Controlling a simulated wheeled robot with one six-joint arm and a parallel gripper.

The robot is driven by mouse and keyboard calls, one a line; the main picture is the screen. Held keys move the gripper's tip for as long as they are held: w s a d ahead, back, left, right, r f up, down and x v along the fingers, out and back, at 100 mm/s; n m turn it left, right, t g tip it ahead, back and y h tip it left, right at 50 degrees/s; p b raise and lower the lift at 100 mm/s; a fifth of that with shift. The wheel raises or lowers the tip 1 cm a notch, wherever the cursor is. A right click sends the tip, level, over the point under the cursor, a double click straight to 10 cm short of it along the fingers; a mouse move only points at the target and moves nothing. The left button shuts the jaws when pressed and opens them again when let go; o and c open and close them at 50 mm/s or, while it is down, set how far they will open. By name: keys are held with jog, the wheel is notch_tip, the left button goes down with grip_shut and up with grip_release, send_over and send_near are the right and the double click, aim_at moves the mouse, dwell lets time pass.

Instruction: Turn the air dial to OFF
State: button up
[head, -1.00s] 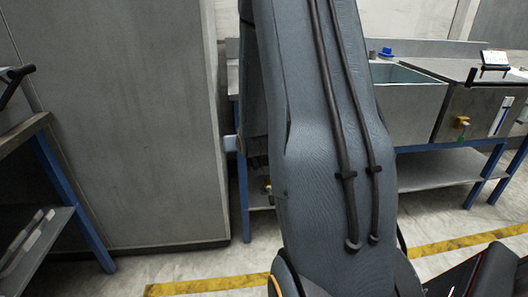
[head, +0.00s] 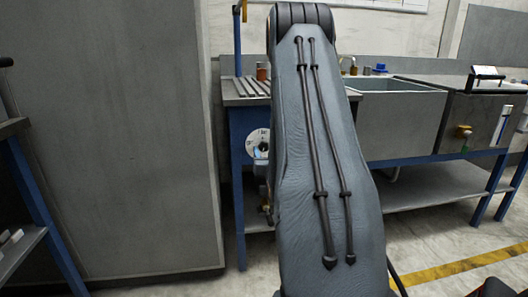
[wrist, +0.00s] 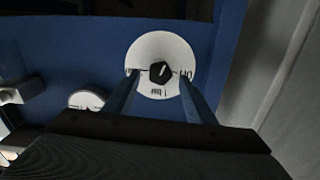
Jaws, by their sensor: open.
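A white round dial (wrist: 158,45) with a black knob (wrist: 158,73) is on a blue panel in the wrist view. A pale mark on the knob points up and slightly right in that view. Dark lettering is on the disc, partly behind the fingers and hard to read. My gripper (wrist: 159,78) is open, with one finger on each side of the knob; I cannot tell whether they touch it. In the head view the white dial (head: 255,137) shows at the bench's front, left of my arm, with the gripper largely hidden.
A second white dial (wrist: 86,99) is partly hidden at lower left in the wrist view. In the head view a grey cabinet (head: 110,130) stands left of the bench, and a sink (head: 400,115) is to the right.

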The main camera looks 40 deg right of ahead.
aim_at(264, 148)
jog(key=shift+x, duration=1.7)
jog(key=c, duration=1)
jog(key=shift+c, duration=0.2)
